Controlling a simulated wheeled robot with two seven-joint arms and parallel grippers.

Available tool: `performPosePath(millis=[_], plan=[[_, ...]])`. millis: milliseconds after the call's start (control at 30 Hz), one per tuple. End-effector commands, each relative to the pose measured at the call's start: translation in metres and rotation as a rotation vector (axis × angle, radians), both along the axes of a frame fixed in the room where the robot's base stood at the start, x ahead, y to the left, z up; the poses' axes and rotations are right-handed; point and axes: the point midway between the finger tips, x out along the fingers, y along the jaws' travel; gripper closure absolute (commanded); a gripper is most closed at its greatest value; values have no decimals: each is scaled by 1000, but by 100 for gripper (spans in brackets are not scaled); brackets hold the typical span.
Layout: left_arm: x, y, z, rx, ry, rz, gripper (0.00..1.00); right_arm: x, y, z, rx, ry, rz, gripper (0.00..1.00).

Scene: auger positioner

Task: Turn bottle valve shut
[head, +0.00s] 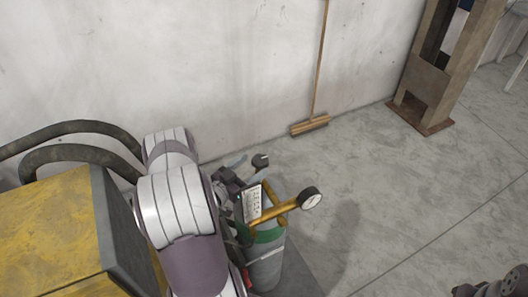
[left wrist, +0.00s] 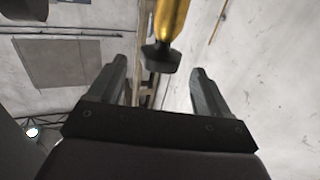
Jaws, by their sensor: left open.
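The gas bottle (head: 265,270) stands upright, grey with a green shoulder, partly hidden behind my left arm. A brass regulator (head: 276,210) with a round white gauge (head: 311,198) sits at its top. A dark round part (head: 260,161) shows just beyond my left gripper (head: 247,169), which is at the bottle's top. In the left wrist view, the left gripper (left wrist: 157,75) is open. A brass stem with a black knob (left wrist: 160,58) shows between its fingertips in the picture; I see no contact. Part of my right arm's end (head: 495,285) shows at the lower right, cut off.
A yellow machine (head: 50,225) with dark hoses (head: 75,130) stands at the left, close to my left arm. A broom (head: 311,124) leans on the wall behind. A rusty metal post (head: 430,80) stands at the back right. The floor right of the bottle is clear.

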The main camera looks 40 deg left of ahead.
Motion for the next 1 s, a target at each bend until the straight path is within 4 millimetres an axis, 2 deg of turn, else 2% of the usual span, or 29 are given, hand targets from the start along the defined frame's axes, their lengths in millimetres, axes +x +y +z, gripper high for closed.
performPosePath(millis=[33, 100, 300, 433, 667, 733, 833, 1000], plan=[[12, -3, 5, 1, -1, -6, 21, 0, 0, 9, 0, 0, 0, 57], [26, -4, 4, 1, 0, -4, 21, 0, 0, 14, 0, 0, 0, 57], [53, -8, 2, 3, -1, -2, 21, 0, 0, 22, 0, 0, 0, 57], [60, -8, 1, 2, -1, -1, 21, 0, 0, 23, 0, 0, 0, 57], [61, -8, 0, 2, -1, 0, 21, 0, 0, 22, 0, 0, 0, 57], [61, -8, 0, 3, -1, 0, 38, 0, 0, 22, 0, 0, 0, 57], [61, -8, 0, 3, -1, 0, 70, 0, 0, 22, 0, 0, 0, 57], [61, -8, 1, 5, -3, 0, 72, 0, 0, 22, 0, 0, 0, 57]])
